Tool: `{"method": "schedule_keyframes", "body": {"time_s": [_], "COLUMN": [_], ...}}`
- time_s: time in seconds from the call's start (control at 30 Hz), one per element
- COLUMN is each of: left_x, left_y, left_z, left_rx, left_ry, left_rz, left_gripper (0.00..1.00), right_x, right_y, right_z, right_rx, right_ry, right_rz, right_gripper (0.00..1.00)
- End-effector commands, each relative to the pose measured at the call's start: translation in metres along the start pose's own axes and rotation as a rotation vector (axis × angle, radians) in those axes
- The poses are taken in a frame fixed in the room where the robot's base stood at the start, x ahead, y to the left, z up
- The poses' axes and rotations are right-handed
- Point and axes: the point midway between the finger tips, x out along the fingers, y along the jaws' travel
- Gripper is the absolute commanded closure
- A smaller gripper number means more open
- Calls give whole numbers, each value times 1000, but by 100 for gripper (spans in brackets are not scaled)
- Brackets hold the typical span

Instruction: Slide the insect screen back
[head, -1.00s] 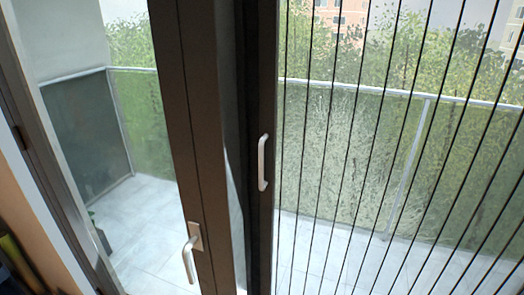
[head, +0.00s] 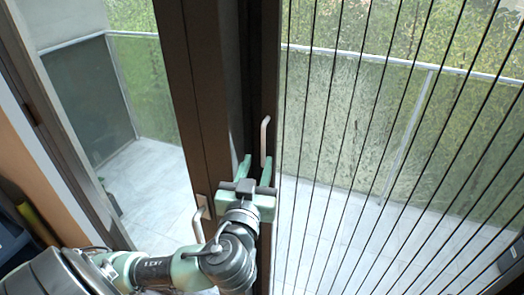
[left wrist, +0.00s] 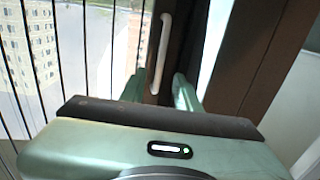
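The insect screen (head: 355,165) is a see-through panel with vertical dark lines, filling the right side of the head view. Its dark upright bar (head: 264,60) carries a white handle (head: 264,141). In the left wrist view the handle (left wrist: 161,52) stands upright on the bar. My left gripper (head: 255,162) is at the handle's lower end in the head view, its green fingers apart. In the left wrist view the fingers (left wrist: 159,88) lie either side of the handle's line; contact cannot be seen.
A brown door frame (head: 195,90) with its own light handle (head: 200,220) stands left of the screen bar, close to my left arm. Beyond are a tiled balcony floor (head: 150,195) and a railing (head: 350,55). Dark items (head: 15,235) sit at the lower left.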

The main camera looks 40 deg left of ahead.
Motion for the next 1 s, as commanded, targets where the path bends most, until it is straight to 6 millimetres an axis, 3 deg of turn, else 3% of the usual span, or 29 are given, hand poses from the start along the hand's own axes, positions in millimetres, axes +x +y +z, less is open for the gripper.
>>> {"method": "schedule_keyframes", "body": {"time_s": [0.1,0.33,0.43,0.6,0.87,1.0], "left_x": [15,41,54,65,66,66], "left_y": [0,-1,-1,0,0,0], "left_z": [6,5,-2,0,1,1], "left_rx": [-1,1,7,4,2,2], "left_ry": [7,3,-2,-3,-3,-3], "left_rz": [-1,-3,-3,-1,-1,-1], "left_gripper": [68,68,68,68,68,100], "right_x": [24,52,37,34,35,35], "right_y": [0,0,0,0,0,0], "right_z": [2,4,2,2,2,2], "right_rx": [0,0,0,0,0,0], "right_ry": [0,0,0,0,1,1], "right_rz": [0,0,1,1,1,1], "right_gripper": [64,64,64,64,64,64]}}
